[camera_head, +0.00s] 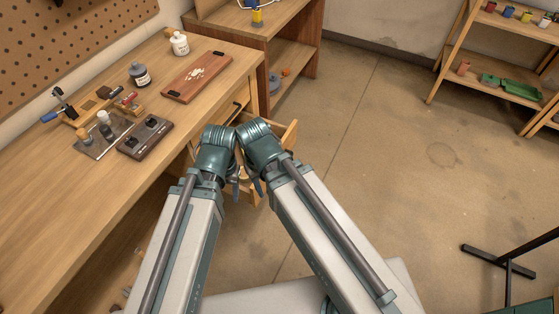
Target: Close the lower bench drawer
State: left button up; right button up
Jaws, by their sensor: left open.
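The wooden bench (60,200) runs along the left. A light wood drawer (288,136) stands pulled out from the bench's front near its far end. My arms hide much of it; its far corner and a small part of its near side show around them. My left gripper (235,188) points down over the drawer area, and is open, with its fingers small and partly hidden. My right gripper (256,187) is close beside it, also pointing down; its opening cannot be made out. Whether either gripper touches the drawer cannot be told.
A wooden shelf unit (305,40) stands beyond the bench. Open concrete floor (400,150) lies to the right, with a rack (490,60) at the back.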

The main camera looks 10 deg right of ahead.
jog(key=shift+w+f+b, duration=0.1)
jog(key=shift+f+b, duration=0.25)
jog(key=shift+c, duration=1.2)
jog(key=w+f+b, duration=0.1)
jog(key=f+b, duration=0.1)
jog(key=w+d+f+m+y+b, duration=0.1)
jog(key=f+b, duration=0.2)
jog(key=w+f+m+y+b, duration=0.1)
jog(key=f+b, duration=0.1)
jog(key=shift+w+d+f, duration=0.15)
jog(key=shift+f, duration=0.05)
grip_shut()
jog(key=w+d+f+m+t+y+b, duration=0.8)
jog(key=w+d+f+b, duration=0.45)
jog(key=b, duration=0.75)
jog(key=w+a+f+m+g+h+b, duration=0.1)
jog(key=w+a+f+g+b, duration=0.1)
jog(key=w+a+f+b, duration=0.4)
jog(key=shift+w+a+f, duration=0.35)
jog(key=shift+w+a, duration=0.25)
jog(key=shift+a, duration=0.85)
